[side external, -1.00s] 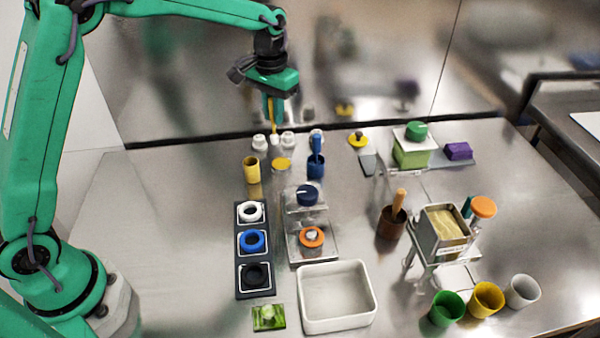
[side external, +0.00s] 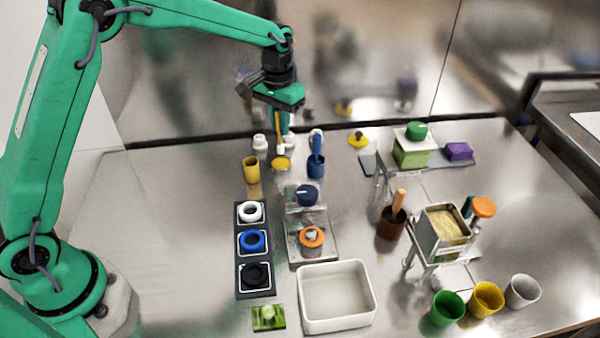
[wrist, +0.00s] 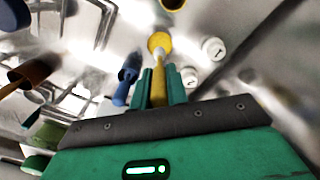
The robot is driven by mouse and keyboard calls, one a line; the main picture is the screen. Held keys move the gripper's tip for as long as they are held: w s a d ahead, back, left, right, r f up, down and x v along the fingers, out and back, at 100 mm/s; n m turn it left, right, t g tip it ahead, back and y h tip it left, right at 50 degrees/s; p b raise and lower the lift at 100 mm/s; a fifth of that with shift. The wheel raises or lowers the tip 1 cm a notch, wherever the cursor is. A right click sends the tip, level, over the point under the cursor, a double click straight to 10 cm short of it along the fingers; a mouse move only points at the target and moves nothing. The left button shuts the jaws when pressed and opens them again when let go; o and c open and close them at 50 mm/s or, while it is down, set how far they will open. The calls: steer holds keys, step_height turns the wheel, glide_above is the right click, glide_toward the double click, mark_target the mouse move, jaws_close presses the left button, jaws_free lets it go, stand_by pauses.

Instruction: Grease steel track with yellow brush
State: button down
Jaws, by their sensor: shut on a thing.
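My gripper (side external: 281,128) is shut on the yellow brush (side external: 278,122), which hangs upright with its pale tip down. The tip is just above or at a small yellow disc or shallow dish (side external: 281,164); I cannot tell whether they touch. In the wrist view the brush (wrist: 159,90) runs between my green fingers toward the yellow dish (wrist: 158,41). A steel, track-like piece (side external: 325,252) lies nearer the camera, with a blue knob (side external: 307,195) and an orange ring (side external: 311,238) on it; I cannot tell for certain that it is the steel track.
White bottles (side external: 260,144), a yellow cup (side external: 252,172) and a blue cup (side external: 315,168) with a blue tool stand close around my gripper. A dark ring rack (side external: 243,269) and a white tray (side external: 370,292) are in front. The left of the table is clear.

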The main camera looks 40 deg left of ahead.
steer(key=shift+f, duration=1.4)
steer(key=shift+f, duration=0.55)
stand_by(1.0)
steer(key=shift+r, duration=0.15)
steer(key=shift+r, duration=3.4)
steer(key=s+a+r, duration=0.2)
steer(key=s, duration=0.4)
steer(key=s+a+r, duration=0.2)
steer(key=s+a, duration=0.1)
steer(key=s, duration=0.3)
steer(key=shift+a, duration=0.35)
steer(key=shift+d+r, duration=0.1)
steer(key=shift+r, duration=0.05)
